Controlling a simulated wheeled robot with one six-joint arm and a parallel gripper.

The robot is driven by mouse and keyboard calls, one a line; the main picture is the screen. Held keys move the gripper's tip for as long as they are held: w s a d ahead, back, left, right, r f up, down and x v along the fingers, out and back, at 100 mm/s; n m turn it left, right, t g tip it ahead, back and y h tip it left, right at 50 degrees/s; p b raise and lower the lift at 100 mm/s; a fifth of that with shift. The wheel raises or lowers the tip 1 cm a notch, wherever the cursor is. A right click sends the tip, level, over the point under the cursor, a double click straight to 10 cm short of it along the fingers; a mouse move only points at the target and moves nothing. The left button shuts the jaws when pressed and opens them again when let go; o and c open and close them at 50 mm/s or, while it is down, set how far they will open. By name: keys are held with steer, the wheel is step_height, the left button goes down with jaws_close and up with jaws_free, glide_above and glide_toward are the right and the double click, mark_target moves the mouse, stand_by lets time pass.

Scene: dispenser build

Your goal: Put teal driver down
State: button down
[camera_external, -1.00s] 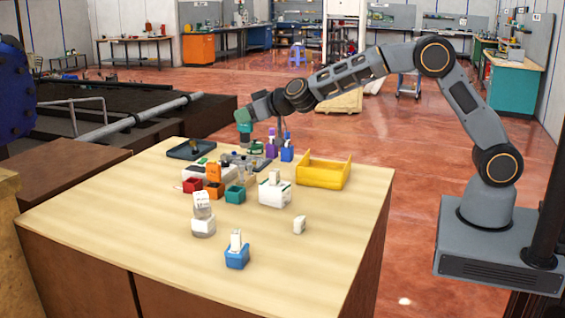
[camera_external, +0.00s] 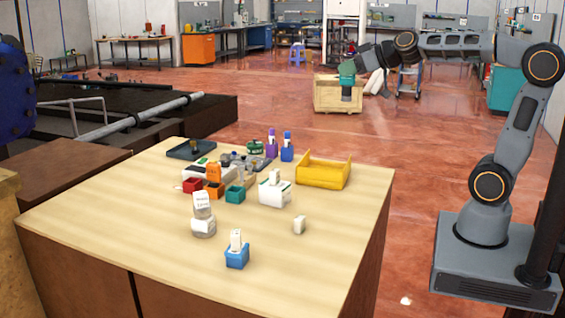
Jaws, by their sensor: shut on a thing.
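The teal driver (camera_external: 346,69) hangs from the end of my arm, with a grey lower part below its teal part. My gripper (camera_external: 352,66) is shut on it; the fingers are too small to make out. The driver is held in the air, well above and behind the table's back right corner as seen in the picture. It looks roughly upright and touches nothing else. The wooden table (camera_external: 110,225) carries the other parts.
A yellow bin (camera_external: 325,175) stands at the table's back right. Purple (camera_external: 271,150) and blue (camera_external: 287,154) holders, a dark tray (camera_external: 190,150), small coloured boxes and white containers crowd the middle and back. The table's front left and right are mostly clear.

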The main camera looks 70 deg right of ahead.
steer(key=s+a+f+n+g+y+b, duration=0.1)
steer(key=s+a+f+n+y+b, duration=0.2)
steer(key=f+b, duration=0.45)
steer(key=s+a+f+n+g+y+b, duration=0.1)
steer(key=a+f+n+y+b, duration=0.25)
steer(key=f+b, duration=0.4)
steer(key=s+a+n+g+y+b, duration=0.3)
steer(key=s+a+n+g+y, duration=0.5)
steer(key=s+n+g, duration=0.4)
steer(key=shift+m+t+h, duration=0.25)
steer(key=shift+t+h, duration=0.05)
steer(key=shift+h, duration=0.15)
steer(key=shift+w+a+f+p, duration=0.2)
steer(key=shift+w+a+f, duration=0.55)
steer(key=shift+w+f, duration=1.3)
steer(key=shift+w+a+f+p, duration=0.15)
steer(key=shift+w+a+f, duration=0.65)
steer(key=shift+w+f, duration=1.15)
steer(key=shift+w+a+f+p, duration=0.2)
steer(key=shift+w+a+f, duration=0.55)
steer(key=shift+w+f, duration=1.3)
steer(key=shift+s+f, duration=0.25)
steer(key=shift+f, duration=0.15)
